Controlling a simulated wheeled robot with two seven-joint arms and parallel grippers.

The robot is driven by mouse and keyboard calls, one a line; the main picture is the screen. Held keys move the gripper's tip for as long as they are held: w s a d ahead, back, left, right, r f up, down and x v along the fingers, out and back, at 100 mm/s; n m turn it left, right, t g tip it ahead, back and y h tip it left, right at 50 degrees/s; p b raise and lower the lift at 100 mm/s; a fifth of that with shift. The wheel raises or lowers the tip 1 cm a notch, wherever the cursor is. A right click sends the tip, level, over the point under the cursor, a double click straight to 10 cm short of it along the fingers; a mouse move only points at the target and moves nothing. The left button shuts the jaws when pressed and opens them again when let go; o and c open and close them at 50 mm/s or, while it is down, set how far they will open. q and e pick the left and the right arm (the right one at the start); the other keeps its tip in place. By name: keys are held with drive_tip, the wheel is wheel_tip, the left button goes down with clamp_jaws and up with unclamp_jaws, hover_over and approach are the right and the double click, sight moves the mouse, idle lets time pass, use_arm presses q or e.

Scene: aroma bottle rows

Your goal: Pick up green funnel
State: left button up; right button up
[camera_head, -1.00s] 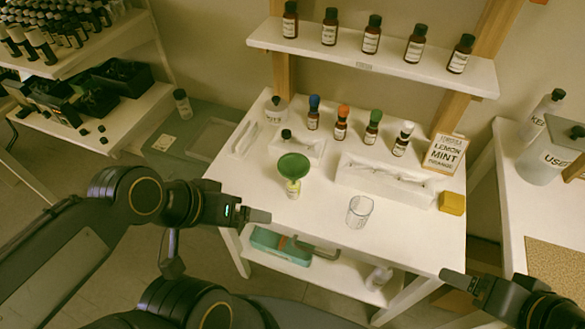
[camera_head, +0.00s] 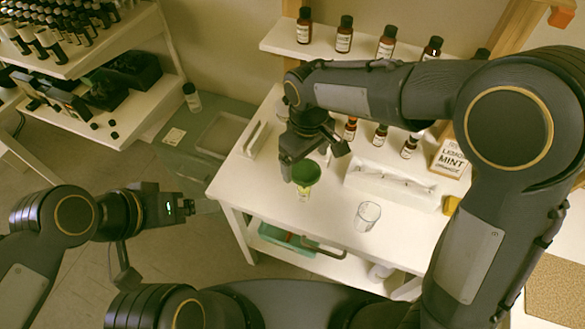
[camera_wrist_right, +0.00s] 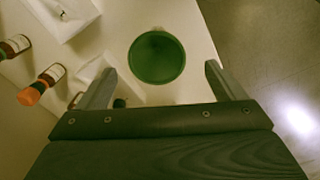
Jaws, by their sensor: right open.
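The green funnel (camera_head: 306,173) sits upright on a small bottle (camera_head: 303,194) near the table's front left. My right gripper (camera_head: 313,165) is over the funnel from behind, open, its fingers pointing down and apart. In the right wrist view the funnel (camera_wrist_right: 157,56) is a round green bowl just beyond the open fingertips (camera_wrist_right: 156,80), roughly centred between them and not held. Whether a finger touches it cannot be told. My left gripper (camera_head: 185,207) is off to the left, away from the table; its jaw gap is not clear.
A clear glass (camera_head: 367,215) stands right of the funnel. A white tray (camera_head: 392,182) lies behind it. Brown bottles (camera_head: 380,135) with coloured caps stand in a row, partly hidden by my right arm. A lemon mint sign (camera_head: 450,158) stands at the right.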

sight(305, 181)
drive_tip(key=f, duration=0.5)
drive_tip(key=f+p, duration=0.1)
drive_tip(key=f, duration=0.1)
drive_tip(key=shift+w+f, duration=0.25)
drive_tip(key=shift+f, duration=0.15)
drive_tip(key=shift+c, duration=0.4)
drive_tip(key=c, duration=1)
